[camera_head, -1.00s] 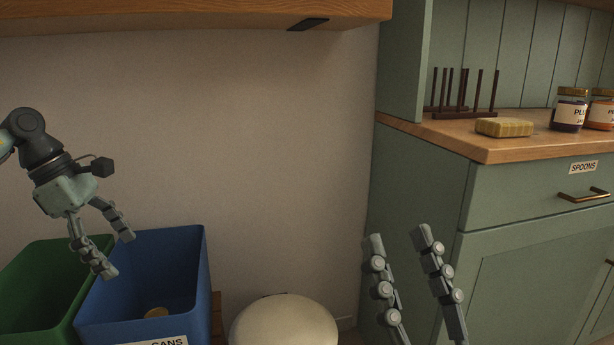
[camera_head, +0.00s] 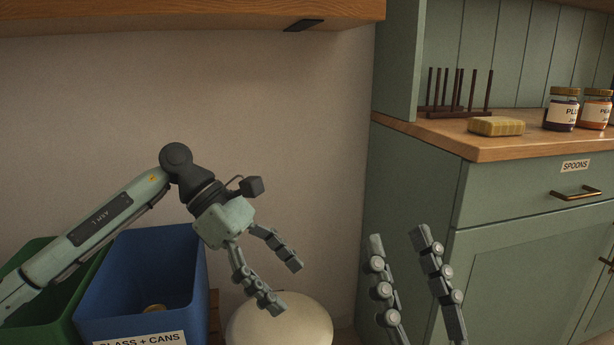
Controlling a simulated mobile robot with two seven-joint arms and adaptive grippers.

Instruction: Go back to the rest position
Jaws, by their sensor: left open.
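My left gripper (camera_head: 284,287) comes in from the left in the head view. It is open and empty, with its fingers pointing down and right above a round cream top (camera_head: 280,325). My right gripper (camera_head: 398,240) shows at the bottom, right of the middle, with its two fingers pointing up. Its fingers are apart with nothing between them, in front of the green cabinet (camera_head: 415,200). The rest of my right arm is out of view.
A blue bin (camera_head: 195,290) labelled glass and cans holds a small tan item (camera_head: 154,308). A green bin (camera_head: 30,248) is partly behind my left arm. The counter (camera_head: 482,147) carries a sponge-like block (camera_head: 496,126), a dark rack (camera_head: 457,108) and jars (camera_head: 562,110).

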